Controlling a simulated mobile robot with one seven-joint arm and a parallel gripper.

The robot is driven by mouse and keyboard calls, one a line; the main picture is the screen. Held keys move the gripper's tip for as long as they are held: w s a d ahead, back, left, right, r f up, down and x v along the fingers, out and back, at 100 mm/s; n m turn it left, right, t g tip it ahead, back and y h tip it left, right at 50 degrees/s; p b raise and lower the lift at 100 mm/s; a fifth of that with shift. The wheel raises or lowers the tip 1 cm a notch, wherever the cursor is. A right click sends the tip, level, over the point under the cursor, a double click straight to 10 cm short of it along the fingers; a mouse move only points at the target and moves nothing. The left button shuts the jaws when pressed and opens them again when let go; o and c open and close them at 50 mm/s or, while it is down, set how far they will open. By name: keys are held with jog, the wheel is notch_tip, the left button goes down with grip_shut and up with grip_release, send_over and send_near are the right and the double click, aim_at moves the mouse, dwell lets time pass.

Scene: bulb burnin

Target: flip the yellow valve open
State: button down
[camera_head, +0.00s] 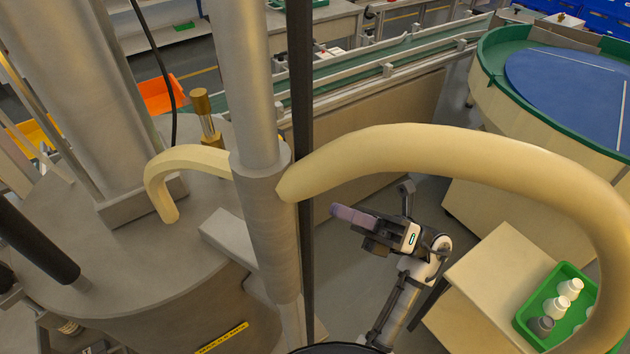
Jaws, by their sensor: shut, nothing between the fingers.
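I cannot tell for certain which thing is the yellow valve. A brass-coloured upright fitting (203,112) stands on the round grey machine top (140,250) at the left. A short pale yellow curved bar (182,162) and a long pale yellow curved bar (450,150) stick out from a grey collar on a vertical post. My gripper (345,214), with mauve fingertips, is shut and empty. In the picture it lies right of the post and below the long bar, touching nothing that I can see.
The grey post (268,230) and a thin dark upright (306,200) stand between my gripper and the machine top. A wooden stand (490,275) at the lower right bears a green tray (530,335) with white and grey bottles. A conveyor (400,65) runs behind.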

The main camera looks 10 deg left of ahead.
jog(key=a+r+p, duration=0.5)
jog(key=a+r, duration=0.3)
jog(key=r, duration=0.1)
jog(key=shift+s+a+p, duration=0.25)
jog(key=shift+a+p, duration=0.15)
jog(key=shift+a, duration=0.1)
